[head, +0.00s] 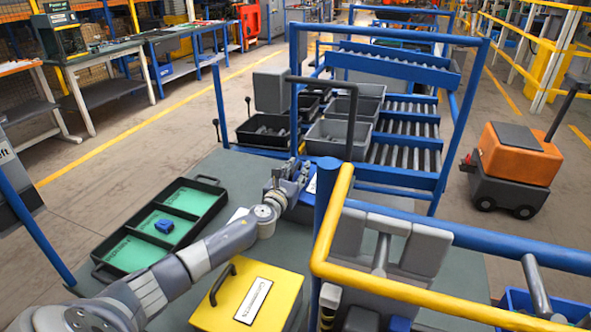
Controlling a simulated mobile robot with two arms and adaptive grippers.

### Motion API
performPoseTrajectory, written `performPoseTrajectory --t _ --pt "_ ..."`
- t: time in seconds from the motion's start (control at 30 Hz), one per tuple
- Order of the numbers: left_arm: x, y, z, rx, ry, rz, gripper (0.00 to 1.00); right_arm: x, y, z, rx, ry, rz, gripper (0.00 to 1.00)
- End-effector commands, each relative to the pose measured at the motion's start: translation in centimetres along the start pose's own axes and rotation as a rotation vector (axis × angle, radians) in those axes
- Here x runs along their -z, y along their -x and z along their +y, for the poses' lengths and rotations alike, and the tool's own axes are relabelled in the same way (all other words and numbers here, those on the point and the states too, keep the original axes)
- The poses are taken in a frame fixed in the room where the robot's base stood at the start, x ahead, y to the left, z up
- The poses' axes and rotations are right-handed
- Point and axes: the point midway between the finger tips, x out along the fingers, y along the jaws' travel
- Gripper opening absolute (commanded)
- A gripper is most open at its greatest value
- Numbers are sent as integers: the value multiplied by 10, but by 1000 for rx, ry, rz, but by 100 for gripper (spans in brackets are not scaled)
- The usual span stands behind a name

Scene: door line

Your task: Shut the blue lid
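My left arm reaches in from the lower left across the grey-green table. My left gripper (290,176) is near the table's far side, beside a blue part with a white label (312,184). This may be the blue lid, but the gripper and a blue post hide much of it. I cannot tell whether the lid is open or whether the gripper touches it. The fingers are too small and overlapped to show whether they are open or shut. My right gripper is not in view.
A yellow box (250,297) with a black handle stands at the near edge. A green-lined tray (178,212) holding a blue piece (164,226) lies left. A yellow rail (325,230) and blue posts block the right. Grey bins (335,138) stand behind.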

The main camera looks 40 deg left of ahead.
Motion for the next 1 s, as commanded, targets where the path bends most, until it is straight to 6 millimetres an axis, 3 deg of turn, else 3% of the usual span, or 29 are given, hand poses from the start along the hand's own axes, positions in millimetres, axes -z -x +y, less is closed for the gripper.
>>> performPoseTrajectory --t 0.37,0.8,1.0 --pt "-13 -2 4 -7 0 -8 30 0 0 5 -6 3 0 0" --pt "-79 -1 5 -3 -2 -8 30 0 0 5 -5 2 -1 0" --pt "-99 -1 5 -2 -2 -5 30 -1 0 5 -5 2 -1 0"
